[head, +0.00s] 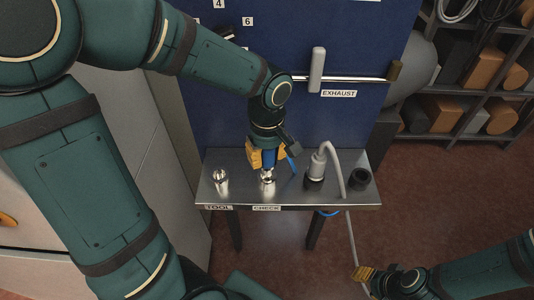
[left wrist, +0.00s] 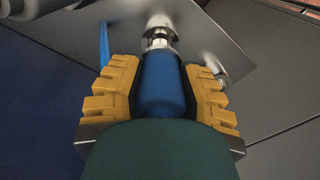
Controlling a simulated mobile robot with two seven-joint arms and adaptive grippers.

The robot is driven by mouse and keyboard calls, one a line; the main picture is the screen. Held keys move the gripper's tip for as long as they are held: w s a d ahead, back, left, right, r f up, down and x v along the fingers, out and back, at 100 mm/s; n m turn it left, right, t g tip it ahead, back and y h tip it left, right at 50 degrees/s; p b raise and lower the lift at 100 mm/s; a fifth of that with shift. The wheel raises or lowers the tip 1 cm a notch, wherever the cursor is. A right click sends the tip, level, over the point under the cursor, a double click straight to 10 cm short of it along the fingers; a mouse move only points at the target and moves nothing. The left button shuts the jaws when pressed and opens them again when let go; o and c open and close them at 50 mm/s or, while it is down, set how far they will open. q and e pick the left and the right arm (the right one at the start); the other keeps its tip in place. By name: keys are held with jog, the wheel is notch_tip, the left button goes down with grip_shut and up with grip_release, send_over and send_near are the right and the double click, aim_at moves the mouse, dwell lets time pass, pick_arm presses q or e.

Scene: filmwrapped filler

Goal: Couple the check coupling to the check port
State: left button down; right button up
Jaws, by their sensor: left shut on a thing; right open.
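My left gripper (head: 265,158) is above the metal shelf and shut on the blue check coupling (head: 269,158). In the left wrist view the coupling (left wrist: 160,92) sits between the yellow finger pads and points at the silver check port (left wrist: 158,40). In the head view the check port (head: 267,178) stands on the shelf behind the CHECK label (head: 266,208), directly under the coupling. The coupling's end meets or nearly meets the port; I cannot tell whether it is seated. A blue hose (left wrist: 104,42) runs beside it. My right gripper (head: 364,273) is open, low at the right.
The steel shelf (head: 240,196) also bears the silver tool port (head: 221,180), a grey hose connector (head: 317,164) and a black socket (head: 360,180). The grey hose (head: 350,225) hangs down near my right gripper. A blue panel with an EXHAUST lever (head: 317,70) stands behind.

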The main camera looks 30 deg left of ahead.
pick_arm(q)
jog(key=shift+f+b, duration=0.55)
jog(key=shift+f, duration=0.3)
jog(key=shift+f+b, duration=0.8)
jog(key=shift+f, duration=0.1)
jog(key=shift+f+b, duration=0.3)
jog(key=c, duration=0.6)
grip_release()
jog(key=shift+r, duration=0.1)
notch_tip(320, 180, up, 12)
jog(key=shift+f, duration=0.1)
